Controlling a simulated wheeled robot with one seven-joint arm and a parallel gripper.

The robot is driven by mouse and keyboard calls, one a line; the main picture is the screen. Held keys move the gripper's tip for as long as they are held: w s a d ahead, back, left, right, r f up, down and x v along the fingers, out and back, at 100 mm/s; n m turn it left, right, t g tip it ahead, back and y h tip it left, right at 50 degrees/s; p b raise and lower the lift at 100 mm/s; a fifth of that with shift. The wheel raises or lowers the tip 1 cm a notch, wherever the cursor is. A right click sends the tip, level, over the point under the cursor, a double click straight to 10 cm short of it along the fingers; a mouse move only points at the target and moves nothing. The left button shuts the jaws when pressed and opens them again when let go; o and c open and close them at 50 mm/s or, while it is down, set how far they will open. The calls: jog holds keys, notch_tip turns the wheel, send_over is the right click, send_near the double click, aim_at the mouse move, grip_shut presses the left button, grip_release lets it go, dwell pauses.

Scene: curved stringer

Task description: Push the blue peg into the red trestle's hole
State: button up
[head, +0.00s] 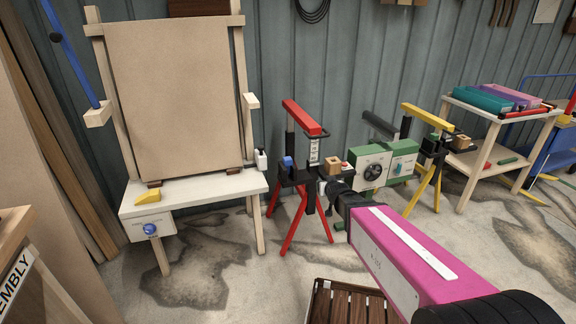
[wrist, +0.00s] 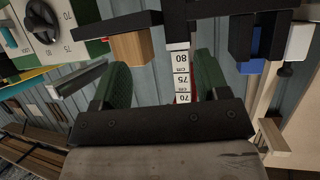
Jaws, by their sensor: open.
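The red trestle (head: 303,118) stands against the back wall in the head view, with a red top bar, red legs and a black crosspiece. The blue peg (head: 288,162) sits at the left of the black crosspiece. In the wrist view the peg (wrist: 256,45) shows at the upper right, beside dark blocks. I cannot make out the hole. My gripper (wrist: 160,75) is open, with green finger pads apart and nothing held. A white centimetre scale (wrist: 182,78) shows between the fingers.
A wooden block (head: 333,166) sits right of the peg. A green dial box (head: 382,165) and yellow trestle (head: 425,117) stand further right. A white bench with a tall board (head: 178,95) is at left. A slatted crate (head: 345,303) lies on the floor below.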

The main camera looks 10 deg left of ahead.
aim_at(289, 160)
jog(key=w+a+r+t+y, duration=0.1)
jog(key=a, duration=0.4)
jog(key=w+a+r+n+t+y, duration=0.1)
jog(key=a+r+y, duration=0.1)
jog(key=a, duration=0.3)
jog(key=w+a+r+n+t+y, duration=0.1)
jog(key=a+r+y, duration=0.1)
jog(key=a, duration=0.3)
jog(key=shift+a+r, duration=0.1)
jog(key=shift+a, duration=0.15)
jog(key=shift+a+r+x, duration=0.1)
jog(key=shift+x, duration=1.4)
jog(key=shift+a+r+x, duration=0.1)
jog(key=shift+x, duration=1.35)
jog(key=shift+s, duration=0.15)
jog(key=c, duration=1.1)
jog(key=shift+r, duration=0.1)
